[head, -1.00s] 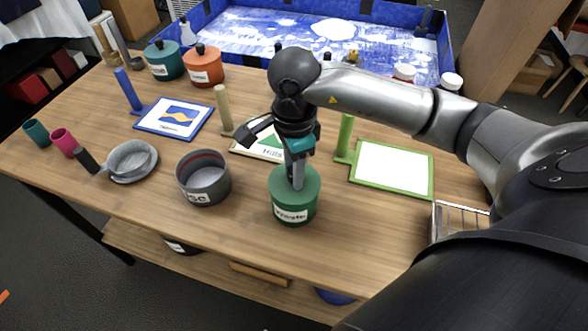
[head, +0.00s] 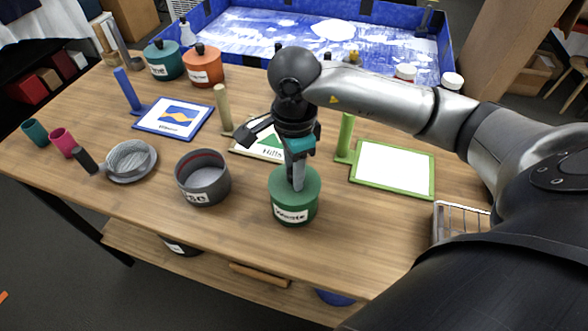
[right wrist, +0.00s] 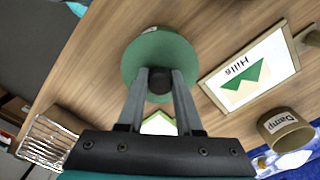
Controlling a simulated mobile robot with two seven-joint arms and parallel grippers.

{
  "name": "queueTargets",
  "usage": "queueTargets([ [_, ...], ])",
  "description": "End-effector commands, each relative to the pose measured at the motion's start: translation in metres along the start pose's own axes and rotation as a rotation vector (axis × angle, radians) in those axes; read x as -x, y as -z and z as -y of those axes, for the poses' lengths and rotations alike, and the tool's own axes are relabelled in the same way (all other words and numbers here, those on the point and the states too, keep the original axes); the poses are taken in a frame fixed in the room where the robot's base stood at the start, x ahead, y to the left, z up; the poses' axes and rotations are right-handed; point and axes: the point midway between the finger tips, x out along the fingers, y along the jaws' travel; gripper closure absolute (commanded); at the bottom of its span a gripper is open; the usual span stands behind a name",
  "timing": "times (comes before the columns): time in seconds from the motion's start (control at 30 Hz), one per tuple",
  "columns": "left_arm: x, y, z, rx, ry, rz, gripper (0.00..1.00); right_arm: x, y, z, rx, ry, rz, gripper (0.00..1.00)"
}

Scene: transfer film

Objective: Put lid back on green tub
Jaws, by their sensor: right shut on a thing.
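The green tub (head: 294,210) with a "Waste" label stands upright near the front edge of the table. Its green lid (head: 312,180) sits on top of the tub, roughly level. My right gripper (head: 297,186) points down at the lid's centre. In the right wrist view its fingers (right wrist: 159,88) are shut on the dark knob of the lid (right wrist: 160,50). My left gripper is not in view.
A grey pot (head: 203,188) stands left of the tub, with a sieve (head: 131,160) further left. Framed screens, one with a green handle (head: 394,168), lie behind. A teal pot (head: 163,62) and an orange pot (head: 203,68) stand at the back. A wire rack (head: 460,220) is at right.

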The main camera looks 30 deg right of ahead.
Motion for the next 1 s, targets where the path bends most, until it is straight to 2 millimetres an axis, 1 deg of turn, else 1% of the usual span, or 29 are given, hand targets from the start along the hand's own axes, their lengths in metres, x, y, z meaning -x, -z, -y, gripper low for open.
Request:
queueTargets([
  [0.27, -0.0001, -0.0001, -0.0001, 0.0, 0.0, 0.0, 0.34, 0.0002, 0.0002, 0.0002, 0.0, 0.001, 0.0, 1.0],
  [0.6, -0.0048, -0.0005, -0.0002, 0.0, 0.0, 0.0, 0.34, -0.0005, 0.0003, 0.0004, 0.0, 0.001, -0.001, 1.0],
  [0.97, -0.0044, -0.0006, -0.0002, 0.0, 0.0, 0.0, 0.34, -0.0001, 0.0003, 0.0003, 0.0, 0.001, -0.001, 1.0],
  [1.0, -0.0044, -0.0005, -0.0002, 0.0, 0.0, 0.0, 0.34, -0.0001, 0.0003, 0.0003, 0.0, 0.001, -0.001, 0.61],
])
